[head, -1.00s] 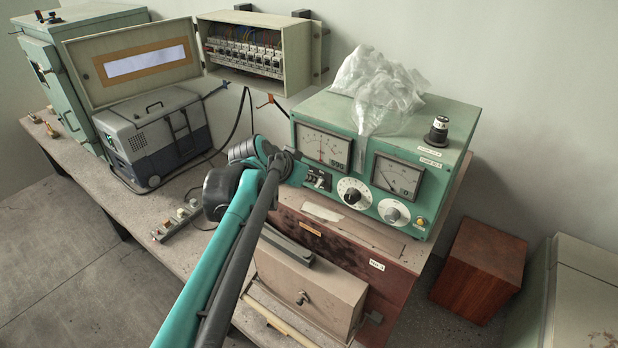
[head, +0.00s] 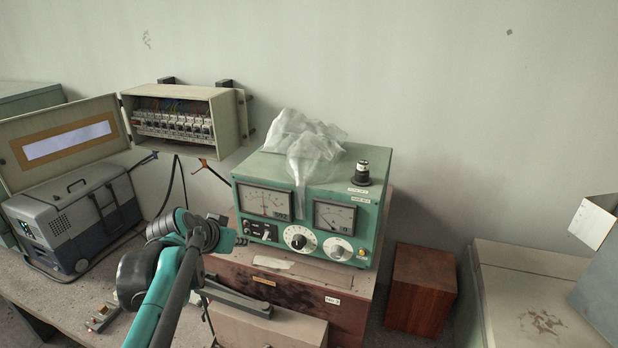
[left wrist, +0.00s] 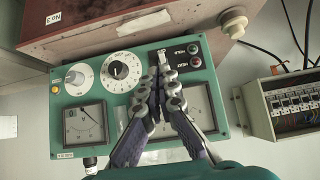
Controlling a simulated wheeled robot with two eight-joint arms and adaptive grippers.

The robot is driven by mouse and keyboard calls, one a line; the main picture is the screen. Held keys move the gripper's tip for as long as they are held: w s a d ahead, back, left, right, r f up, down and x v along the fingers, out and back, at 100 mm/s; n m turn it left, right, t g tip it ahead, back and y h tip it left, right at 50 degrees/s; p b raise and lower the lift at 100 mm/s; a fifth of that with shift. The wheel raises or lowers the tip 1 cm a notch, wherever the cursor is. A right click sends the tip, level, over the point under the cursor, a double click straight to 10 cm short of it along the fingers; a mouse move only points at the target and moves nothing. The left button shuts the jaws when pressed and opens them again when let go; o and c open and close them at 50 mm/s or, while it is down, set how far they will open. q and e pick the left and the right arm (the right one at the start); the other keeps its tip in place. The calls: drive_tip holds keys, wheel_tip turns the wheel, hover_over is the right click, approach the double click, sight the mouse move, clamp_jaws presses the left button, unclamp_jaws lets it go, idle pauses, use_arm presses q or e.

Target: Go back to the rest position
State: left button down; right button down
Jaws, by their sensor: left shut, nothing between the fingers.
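My left gripper (head: 228,238) is at the left front edge of the green metered instrument (head: 352,257), beside its small black switch panel (head: 261,231). In the left wrist view the two fingers (left wrist: 163,66) are together with nothing between them, in front of the instrument's face (left wrist: 203,138). The fingertips overlap the switch panel (left wrist: 181,56) in that view; I cannot tell whether they touch it. My right gripper is not in view.
The instrument stands on a reddish-brown case (head: 345,312), with crumpled clear plastic (head: 300,135) on top. An open breaker box (head: 225,125) and a grey portable unit (head: 75,225) are at left. A wooden block (head: 421,290) is at right. The wall space above is free.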

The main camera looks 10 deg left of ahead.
use_arm(q)
drive_tip(key=s+d+f+b, duration=0.4)
drive_tip(key=f+b, duration=0.6)
drive_tip(key=f, duration=0.5)
drive_tip(key=s+d+f+g+b, duration=0.1)
drive_tip(key=s+d+f+b, duration=0.4)
drive_tip(key=s+f+b, duration=0.3)
drive_tip(key=s+d+f+n+g+b, duration=0.1)
drive_tip(key=s+d+f+b, duration=0.3)
drive_tip(key=f+b, duration=1)
wheel_tip(320, 180, down, 8)
drive_tip(key=shift+s+d+f+y, duration=0.15)
drive_tip(key=shift+s+y, duration=0.25)
drive_tip(key=shift+s, duration=0.65)
